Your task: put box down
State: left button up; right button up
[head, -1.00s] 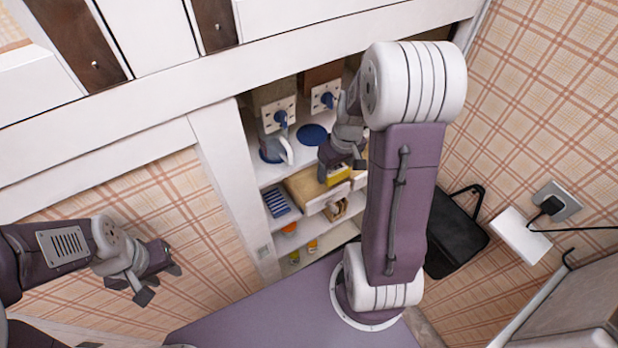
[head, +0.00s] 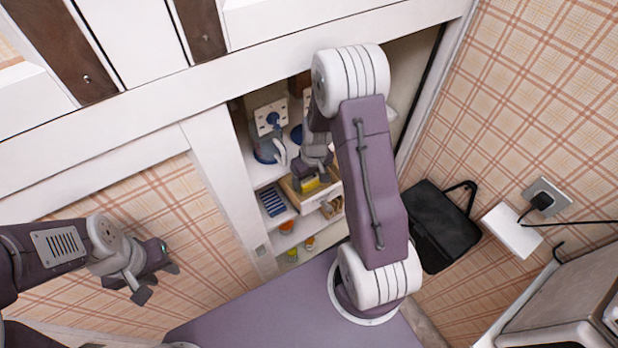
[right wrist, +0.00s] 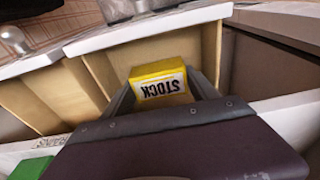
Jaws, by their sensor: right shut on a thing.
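A small yellow box (right wrist: 160,85) with a white label reading "STOCK" upside down sits between the fingers of my right gripper (right wrist: 163,95) in the right wrist view. The gripper is shut on it. In the head view the yellow box (head: 308,184) shows just below my right gripper (head: 312,174), over an open light-wood drawer (head: 291,197) in the shelf unit. The wooden compartments (right wrist: 92,75) also show in the right wrist view; I cannot tell whether the box touches the bottom. My left gripper (head: 157,283) is open and empty, away at the left.
The shelf unit (head: 210,150) holds a white-handled blue item (head: 270,150), a blue slatted item (head: 271,201) and orange items (head: 287,227). A white frame post stands left of the opening. A black bag (head: 442,225) and wall socket (head: 547,197) are at the right.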

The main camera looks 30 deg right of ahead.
jog(key=shift+a+f, duration=0.15)
jog(key=shift+f, duration=0.1)
jog(key=o, duration=1.4)
jog(key=shift+r, duration=0.15)
